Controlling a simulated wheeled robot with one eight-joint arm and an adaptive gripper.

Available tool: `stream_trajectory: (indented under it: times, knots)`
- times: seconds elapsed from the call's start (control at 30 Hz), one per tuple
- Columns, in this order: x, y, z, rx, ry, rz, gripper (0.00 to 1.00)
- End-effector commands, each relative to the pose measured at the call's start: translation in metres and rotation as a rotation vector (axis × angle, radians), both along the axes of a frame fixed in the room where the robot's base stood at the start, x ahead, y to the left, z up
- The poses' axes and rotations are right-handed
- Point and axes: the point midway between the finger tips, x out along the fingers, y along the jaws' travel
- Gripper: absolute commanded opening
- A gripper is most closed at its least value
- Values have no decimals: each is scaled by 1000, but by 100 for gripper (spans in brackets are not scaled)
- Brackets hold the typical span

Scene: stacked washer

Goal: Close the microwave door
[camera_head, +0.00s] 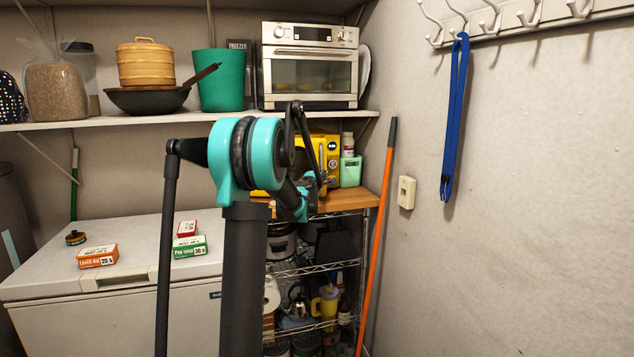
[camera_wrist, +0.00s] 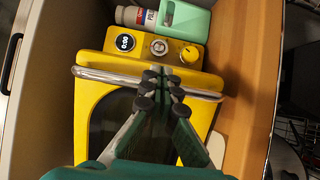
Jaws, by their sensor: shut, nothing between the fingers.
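The yellow microwave (camera_head: 331,150) sits on the wooden shelf top, largely hidden behind my arm in the head view. In the wrist view, the microwave door (camera_wrist: 91,97) shows its dark window and silver bar handle (camera_wrist: 95,75). The control panel with a display and knobs lies beyond the handle. The door looks close to the body; I cannot tell if a small gap remains. My gripper (camera_wrist: 164,80) is shut and empty in front of the door, its fingertips overlapping the handle in view. Contact cannot be told. In the head view, my gripper is mostly hidden behind my arm.
A mint-green holder (camera_head: 350,171) and a white bottle (camera_head: 347,145) stand right of the microwave on the wooden top (camera_head: 350,201). An orange pole (camera_head: 380,230) leans beside the rack. A white chest freezer (camera_head: 130,250) stands left. A toaster oven (camera_head: 310,70) is above.

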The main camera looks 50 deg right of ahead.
Motion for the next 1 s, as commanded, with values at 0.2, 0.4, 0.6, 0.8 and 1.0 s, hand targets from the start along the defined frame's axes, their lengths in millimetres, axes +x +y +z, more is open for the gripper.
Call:
stream_trajectory:
  times: [0.2,0.4,0.6,0.8,1.0]
  knots:
    - [32,-48,0,0,0,0,0]
    - [55,-75,0,0,0,-1,0]
    - [68,-88,0,0,0,-1,0]
    - [72,-91,0,0,0,-1,0]
    - [72,-91,0,0,0,-1,0]
